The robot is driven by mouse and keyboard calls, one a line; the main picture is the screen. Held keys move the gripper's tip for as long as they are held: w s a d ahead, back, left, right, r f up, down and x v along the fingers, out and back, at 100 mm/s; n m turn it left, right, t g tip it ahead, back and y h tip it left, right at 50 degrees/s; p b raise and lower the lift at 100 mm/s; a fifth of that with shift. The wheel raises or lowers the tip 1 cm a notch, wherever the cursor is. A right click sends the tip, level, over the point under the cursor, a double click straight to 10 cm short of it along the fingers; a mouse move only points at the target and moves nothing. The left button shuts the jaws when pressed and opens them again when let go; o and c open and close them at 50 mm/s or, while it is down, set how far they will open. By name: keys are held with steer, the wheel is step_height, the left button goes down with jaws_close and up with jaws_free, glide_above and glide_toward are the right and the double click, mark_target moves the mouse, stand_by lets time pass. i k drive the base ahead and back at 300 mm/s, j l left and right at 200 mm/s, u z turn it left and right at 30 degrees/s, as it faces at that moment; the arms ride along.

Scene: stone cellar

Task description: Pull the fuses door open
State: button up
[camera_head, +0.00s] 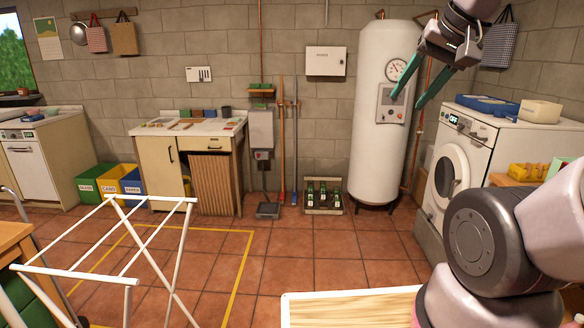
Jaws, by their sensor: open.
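A white wall box (326,61) hangs on the grey block wall, left of the tall white boiler. Its front is flat and looks shut. Small dark lettering near its top is too small to read surely; it looks like the fuse box. A small dark mark shows near the right edge of its front. My gripper (407,101) is at the upper right, in front of the boiler in the picture. Its two green fingers are apart, pointing down and left, with nothing between them. It is clear of the box.
The boiler (377,140) stands right of the box. A bottle crate (323,210) and long-handled tools (281,140) are below and left. A drying rack (130,200) stands at front left, a washing machine (453,175) at right. Tiled floor (300,245) is free in the middle.

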mark_target(320, 60)
steer(key=i, duration=1)
steer(key=i+j, duration=0.1)
steer(key=i, duration=0.9)
steer(key=i+z, duration=0.1)
steer(key=i, duration=0.9)
steer(key=i+j, duration=0.15)
steer(key=i, duration=0.85)
steer(key=i+j+z, duration=0.15)
steer(key=i+z, duration=0.2)
steer(key=i, duration=0.15)
steer(key=i+j+z, duration=0.35)
steer(key=i, duration=0.15)
steer(key=i+l, duration=0.05)
